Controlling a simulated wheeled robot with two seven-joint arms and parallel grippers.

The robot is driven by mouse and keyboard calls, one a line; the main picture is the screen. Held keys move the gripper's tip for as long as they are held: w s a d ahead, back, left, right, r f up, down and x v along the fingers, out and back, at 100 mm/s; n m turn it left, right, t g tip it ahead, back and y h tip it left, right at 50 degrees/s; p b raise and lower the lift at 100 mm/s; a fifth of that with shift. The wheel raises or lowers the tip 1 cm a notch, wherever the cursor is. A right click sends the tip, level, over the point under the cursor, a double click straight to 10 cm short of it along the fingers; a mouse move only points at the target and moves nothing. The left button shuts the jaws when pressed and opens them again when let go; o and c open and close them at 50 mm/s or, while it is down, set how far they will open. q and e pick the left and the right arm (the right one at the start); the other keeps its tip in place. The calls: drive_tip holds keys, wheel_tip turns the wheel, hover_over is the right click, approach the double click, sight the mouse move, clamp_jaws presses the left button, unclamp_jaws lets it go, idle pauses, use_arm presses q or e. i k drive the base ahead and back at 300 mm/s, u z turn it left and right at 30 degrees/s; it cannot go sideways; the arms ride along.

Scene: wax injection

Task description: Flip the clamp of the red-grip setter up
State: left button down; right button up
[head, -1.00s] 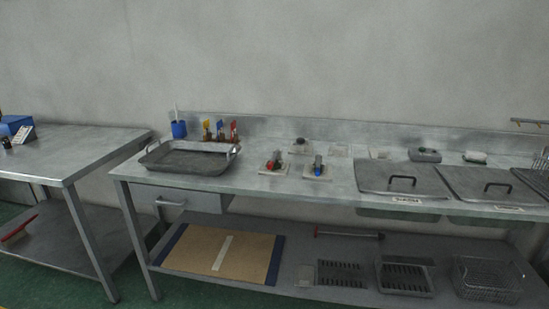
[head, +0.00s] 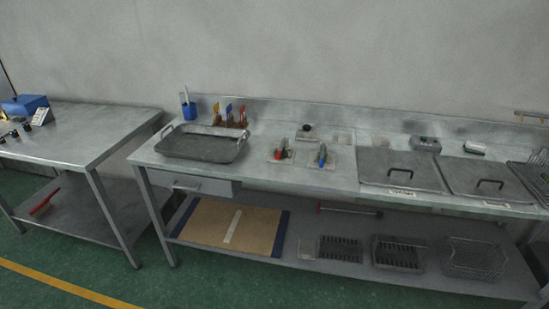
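The red-grip setter (head: 283,152) is a small tool with a red part, on a pale square plate on the long steel table (head: 215,174). A similar blue-grip setter (head: 321,156) stands just right of it on its own plate. Both are small in the head view, and I cannot make out how the clamp of the red one lies. Neither of my grippers shows in the head view.
A metal tray (head: 200,146) sits left of the setters, with a blue cup (head: 188,110) behind it. Two lidded basins (head: 402,170) are at the right. A second steel table (head: 70,135) stands at the left. Green floor (head: 225,285) in front is clear.

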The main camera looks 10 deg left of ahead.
sight(281, 146)
drive_tip(key=z, duration=0.25)
drive_tip(key=i, duration=0.9)
drive_tip(key=z, duration=0.2)
